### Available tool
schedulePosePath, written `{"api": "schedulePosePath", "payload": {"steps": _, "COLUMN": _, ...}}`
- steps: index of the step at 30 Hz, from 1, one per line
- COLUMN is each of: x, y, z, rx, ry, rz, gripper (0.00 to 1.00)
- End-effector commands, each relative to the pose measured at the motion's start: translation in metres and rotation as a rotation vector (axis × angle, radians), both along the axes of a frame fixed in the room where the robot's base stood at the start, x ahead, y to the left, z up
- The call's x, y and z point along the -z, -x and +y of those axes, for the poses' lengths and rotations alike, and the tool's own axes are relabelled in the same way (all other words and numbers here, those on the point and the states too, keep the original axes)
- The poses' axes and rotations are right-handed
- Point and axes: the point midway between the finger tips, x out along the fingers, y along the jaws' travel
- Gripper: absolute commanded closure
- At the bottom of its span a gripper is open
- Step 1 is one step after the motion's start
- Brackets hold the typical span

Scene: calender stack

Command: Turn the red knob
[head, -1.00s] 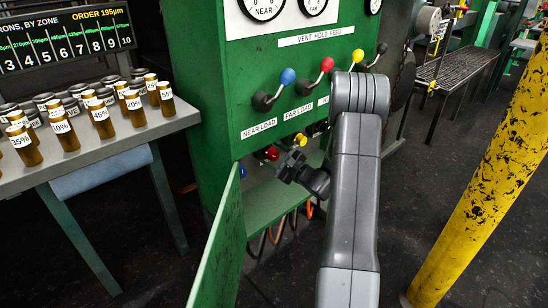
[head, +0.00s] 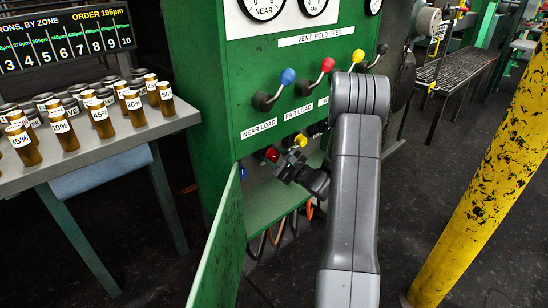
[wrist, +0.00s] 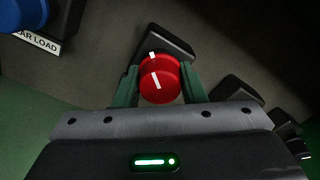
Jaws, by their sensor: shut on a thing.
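The red knob (head: 272,154) sits low on the green machine, below the lever panel. In the head view my gripper (head: 281,160) reaches it from the right and partly hides it. In the wrist view the red knob (wrist: 160,86) lies between my two green fingers (wrist: 159,88), one at each side, and they are shut on it. White marks show on the knob's face and on the red part just behind it; the front mark is slightly tilted.
A yellow knob (head: 300,140) is close to the right of my gripper, and a blue knob (head: 243,171) is to the left. Levers with blue, red and yellow balls stand above. An open green door (head: 220,250) is below left. A yellow post (head: 480,160) stands at right.

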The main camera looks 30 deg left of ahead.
Motion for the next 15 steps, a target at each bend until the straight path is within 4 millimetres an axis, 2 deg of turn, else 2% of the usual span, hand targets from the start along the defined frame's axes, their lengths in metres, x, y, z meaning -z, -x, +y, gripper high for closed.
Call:
{"api": "schedulePosePath", "payload": {"steps": 2, "x": 0.0007, "y": 0.0003, "z": -0.0002, "rx": 0.000, "ry": 0.001, "rz": 0.001, "gripper": 0.86}}
{"api": "schedulePosePath", "payload": {"steps": 3, "x": 0.0006, "y": 0.0004, "z": -0.0002, "rx": 0.000, "ry": 0.001, "rz": 0.001, "gripper": 0.61}}
{"api": "schedulePosePath", "payload": {"steps": 6, "x": 0.0006, "y": 0.0003, "z": -0.0002, "rx": 0.000, "ry": 0.001, "rz": 0.001, "gripper": 0.41}}
{"api": "schedulePosePath", "payload": {"steps": 15, "x": 0.0002, "y": 0.0004, "z": -0.0011, "rx": 0.001, "ry": 0.001, "rz": -0.001, "gripper": 0.41}}
